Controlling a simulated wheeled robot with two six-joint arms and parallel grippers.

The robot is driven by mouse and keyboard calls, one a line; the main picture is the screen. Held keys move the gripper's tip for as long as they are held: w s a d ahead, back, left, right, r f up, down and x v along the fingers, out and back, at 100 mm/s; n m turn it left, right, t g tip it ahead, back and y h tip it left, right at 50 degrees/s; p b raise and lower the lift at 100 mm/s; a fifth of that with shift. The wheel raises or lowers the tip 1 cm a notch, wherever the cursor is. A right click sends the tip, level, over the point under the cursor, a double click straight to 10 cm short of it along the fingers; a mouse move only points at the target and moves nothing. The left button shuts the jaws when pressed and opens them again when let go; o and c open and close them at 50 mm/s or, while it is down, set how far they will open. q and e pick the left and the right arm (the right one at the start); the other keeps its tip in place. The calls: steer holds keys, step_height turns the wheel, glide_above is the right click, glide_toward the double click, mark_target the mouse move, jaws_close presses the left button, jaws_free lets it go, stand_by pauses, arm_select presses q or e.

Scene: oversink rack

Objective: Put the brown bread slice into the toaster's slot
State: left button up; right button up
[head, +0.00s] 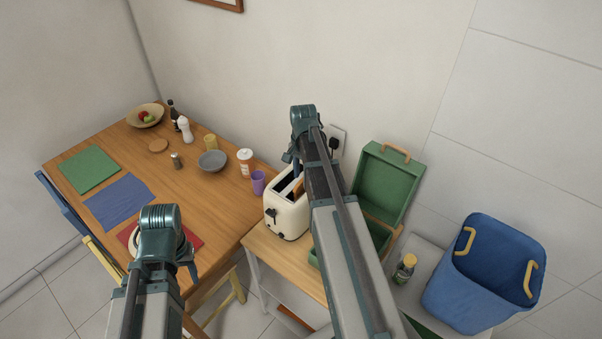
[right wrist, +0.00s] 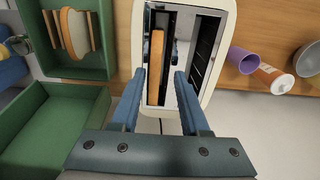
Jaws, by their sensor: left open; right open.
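The cream toaster (head: 285,218) stands on the wooden side table; its top also fills the middle of the right wrist view (right wrist: 217,92). The brown bread slice (right wrist: 156,65) stands on edge in the toaster's left slot in the right wrist view, its upper edge showing. The other slot looks empty. My right gripper (right wrist: 160,80) is open above the toaster, one finger on each side of the slice, apart from it as far as I can see. In the head view my right arm hides part of the toaster. My left gripper (head: 190,262) is open and empty, near the dining table's front edge.
An open green box (right wrist: 108,38) with bread-like slices lies beside the toaster. A purple cup (head: 257,183), a white-labelled bottle (head: 245,162) and a grey bowl (head: 211,161) stand on the table nearby. A blue bin (head: 465,295) and a small jar (head: 404,269) are at right.

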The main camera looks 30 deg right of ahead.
step_height(320, 180, up, 10)
steer(key=p, duration=0.9)
steer(key=shift+f, duration=0.15)
steer(key=s+a+n, duration=0.5)
steer(key=a, duration=0.5)
steer(key=s+a+n, duration=0.6)
steer(key=a, duration=0.4)
steer(key=s+a+n+h, duration=0.1)
steer(key=s+a+n, duration=0.4)
steer(key=a, duration=0.5)
steer(key=shift+s+a+n, duration=0.2)
steer(key=shift+s+n, duration=0.1)
steer(key=shift+n, duration=0.4)
step_height(320, 180, down, 14)
steer(key=b, duration=1.4)
steer(key=shift+w, duration=0.4)
